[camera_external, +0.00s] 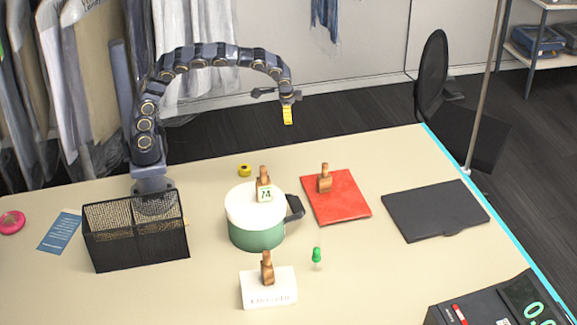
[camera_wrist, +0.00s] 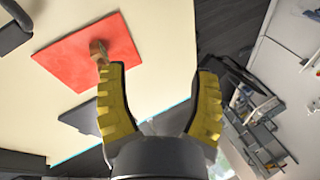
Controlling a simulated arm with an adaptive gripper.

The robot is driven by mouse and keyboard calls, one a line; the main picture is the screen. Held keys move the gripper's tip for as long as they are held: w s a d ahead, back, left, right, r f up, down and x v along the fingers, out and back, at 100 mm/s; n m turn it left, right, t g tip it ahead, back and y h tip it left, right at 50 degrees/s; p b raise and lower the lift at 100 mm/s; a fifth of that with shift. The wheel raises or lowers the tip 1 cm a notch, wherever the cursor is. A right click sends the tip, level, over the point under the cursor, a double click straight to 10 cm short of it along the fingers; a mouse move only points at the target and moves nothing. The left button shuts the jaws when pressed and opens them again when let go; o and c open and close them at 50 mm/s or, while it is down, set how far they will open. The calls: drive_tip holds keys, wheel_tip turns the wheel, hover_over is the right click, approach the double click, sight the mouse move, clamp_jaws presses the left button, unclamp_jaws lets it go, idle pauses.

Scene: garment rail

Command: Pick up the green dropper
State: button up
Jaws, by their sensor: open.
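The green dropper (camera_external: 317,255) stands upright on the table in the external view, right of the green pot and behind the white block with a wooden peg. It does not show in the wrist view. My gripper (camera_external: 288,115) is raised above the back of the table in the external view, far behind and above the dropper. In the wrist view, the yellow fingers of my gripper (camera_wrist: 158,95) are spread apart with nothing between them.
A green pot (camera_external: 257,236) with a white lid, a red folder (camera_external: 345,205), a black folder (camera_external: 425,215) and a white block (camera_external: 255,292) surround the dropper. A black mesh basket (camera_external: 110,252) stands left. A scale (camera_external: 480,312) sits front right. Bare table lies right of the dropper.

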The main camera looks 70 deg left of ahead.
drive_tip(key=w+d+f+m+h, duration=0.1)
drive_tip(key=w+d+f+m, duration=0.25)
drive_tip(key=d+f, duration=0.5)
drive_tip(key=m+h, duration=0.6)
drive_tip(key=h, duration=0.1)
hover_over(315, 247)
drive_tip(key=a, duration=0.2)
wheel_tip(315, 247, down, 7)
drive_tip(key=shift+s+f+g, duration=0.3)
drive_tip(key=shift+g, duration=0.2)
drive_tip(key=x, duration=0.7)
drive_tip(key=c, duration=0.9)
drive_tip(key=shift+c, duration=0.2)
